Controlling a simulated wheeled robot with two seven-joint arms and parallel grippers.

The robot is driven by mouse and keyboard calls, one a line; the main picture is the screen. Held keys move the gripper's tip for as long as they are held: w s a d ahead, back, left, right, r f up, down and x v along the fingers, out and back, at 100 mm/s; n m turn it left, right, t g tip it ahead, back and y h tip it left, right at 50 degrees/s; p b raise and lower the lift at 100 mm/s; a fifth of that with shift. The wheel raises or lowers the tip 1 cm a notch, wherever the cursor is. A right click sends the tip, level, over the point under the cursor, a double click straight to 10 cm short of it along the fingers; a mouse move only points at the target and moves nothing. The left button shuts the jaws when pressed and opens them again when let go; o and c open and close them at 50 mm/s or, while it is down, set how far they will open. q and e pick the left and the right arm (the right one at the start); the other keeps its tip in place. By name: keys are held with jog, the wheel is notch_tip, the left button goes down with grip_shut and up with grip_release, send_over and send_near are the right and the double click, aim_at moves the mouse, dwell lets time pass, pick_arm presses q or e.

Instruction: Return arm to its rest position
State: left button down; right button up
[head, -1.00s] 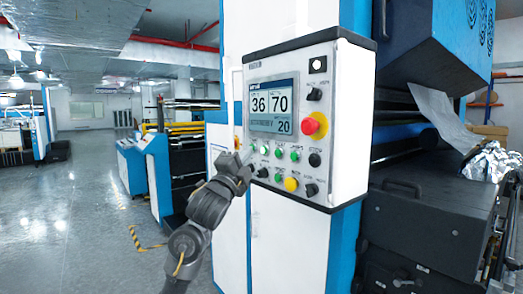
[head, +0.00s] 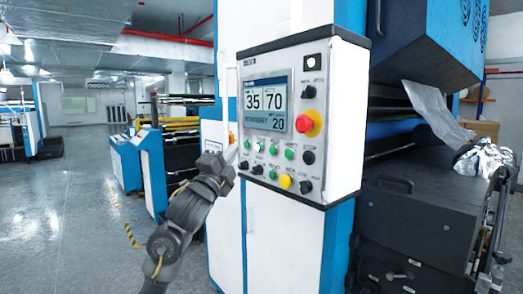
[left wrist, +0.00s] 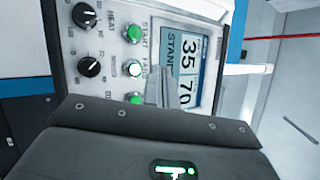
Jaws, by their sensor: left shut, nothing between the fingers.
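My left gripper (head: 232,155) is shut and empty, its tip at the left edge of the control panel (head: 350,130) in the head view. In the left wrist view my gripper's fingers (left wrist: 160,88) stand in front of the panel, beside the screen and the column of green buttons. I cannot tell whether they touch the panel. The screen (head: 266,103) reads 35, 70, STANDBY and 20. Green buttons, a yellow button (head: 285,181), black knobs and a red emergency stop (head: 309,124) surround it. My right gripper is not in view.
The panel sits on a white and blue machine column (head: 284,240). A dark machine body (head: 425,215) with a handle and crumpled foil (head: 487,160) is at the right. Open grey floor (head: 70,220) lies at the left, with other blue and white machines farther back.

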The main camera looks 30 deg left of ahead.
pick_arm(q)
jog(key=s+d+f+n+g, duration=0.1)
jog(key=d+f+n+g, duration=0.15)
jog(key=f, duration=0.95)
jog(key=s+d+f+n+g+h, duration=0.15)
jog(key=d+f+g, duration=0.25)
jog(key=f, duration=0.8)
jog(key=s+d+f+n+g, duration=0.1)
jog(key=d+f+n+g, duration=0.15)
jog(key=f, duration=0.95)
jog(key=s+d+f+n+g, duration=0.2)
jog(key=s+d+f+g, duration=0.1)
jog(key=s+f, duration=0.35)
jog(key=s+d+f+n+g, duration=0.1)
jog(key=s+d+f+g, duration=0.15)
jog(key=s+f, duration=0.45)
jog(key=s+d+f+n+g+h, duration=0.1)
jog(key=s+d+f+n+g, duration=0.15)
jog(key=s+f, duration=0.4)
jog(key=s+d+f+n+g+h, duration=0.1)
jog(key=s+d+f+n+g, duration=0.2)
jog(key=s, duration=0.7)
notch_tip(320, 180, down, 24)
jog(key=m+g, duration=0.1)
jog(key=s+a+f+g, duration=0.1)
jog(key=s+a+f, duration=0.1)
jog(key=s+f, duration=1.5)
jog(key=shift+s+a+f+m, duration=0.15)
jog(key=shift+f+m, duration=0.15)
jog(key=shift+f, duration=0.05)
